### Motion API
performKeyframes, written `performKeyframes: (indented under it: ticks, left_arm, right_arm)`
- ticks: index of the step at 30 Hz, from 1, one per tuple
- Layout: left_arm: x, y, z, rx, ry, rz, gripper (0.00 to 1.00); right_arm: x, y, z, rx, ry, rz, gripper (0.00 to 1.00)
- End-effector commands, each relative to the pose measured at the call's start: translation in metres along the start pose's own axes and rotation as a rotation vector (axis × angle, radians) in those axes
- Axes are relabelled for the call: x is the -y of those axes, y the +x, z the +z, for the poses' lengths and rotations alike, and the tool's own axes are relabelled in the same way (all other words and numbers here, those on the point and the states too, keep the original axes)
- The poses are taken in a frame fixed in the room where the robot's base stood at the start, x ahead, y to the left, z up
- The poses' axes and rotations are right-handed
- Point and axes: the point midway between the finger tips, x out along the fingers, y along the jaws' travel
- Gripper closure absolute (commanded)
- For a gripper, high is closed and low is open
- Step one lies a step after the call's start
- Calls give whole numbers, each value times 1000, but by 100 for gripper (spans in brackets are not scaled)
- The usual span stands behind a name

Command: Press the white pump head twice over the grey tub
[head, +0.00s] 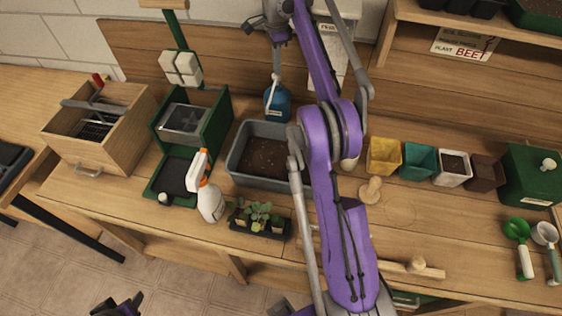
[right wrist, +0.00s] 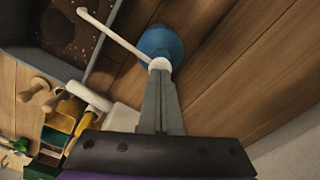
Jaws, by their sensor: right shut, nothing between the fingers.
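The blue bottle (head: 277,103) stands behind the grey tub (head: 236,163), near the back board. Its white pump head (head: 274,82) has a long spout, which in the right wrist view points over the soil in the tub (right wrist: 62,68). My right gripper (head: 276,68) is shut and empty, pointing down right above the pump head. In the right wrist view the closed fingertips (right wrist: 160,74) meet the white pump head (right wrist: 159,64); whether they press on it I cannot tell. What seems to be my left gripper (head: 118,307) is cut off at the bottom edge.
A white spray bottle (head: 209,200) and a black seedling tray (head: 262,225) stand in front of the tub. Coloured pots (head: 384,155) and a wooden dibber (head: 371,189) are to the right. A green press (head: 213,112) and wooden box (head: 100,140) are left.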

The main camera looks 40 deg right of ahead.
Motion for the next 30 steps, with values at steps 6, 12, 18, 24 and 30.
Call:
performKeyframes:
  ticks: [6,12,18,24,30]
  left_arm:
    - [0,3,4,3,0,0,50]
    - [0,6,7,6,0,0,50]
    - [0,8,9,8,0,0,50]
    - [0,7,8,7,0,0,50]
    - [0,3,3,3,0,0,50]
  right_arm:
    - [0,9,0,0,0,0,100]
    - [0,16,0,0,0,0,100]
    - [0,21,0,0,0,0,100]
    - [0,21,0,1,0,1,100]
    - [0,13,1,1,0,1,100]
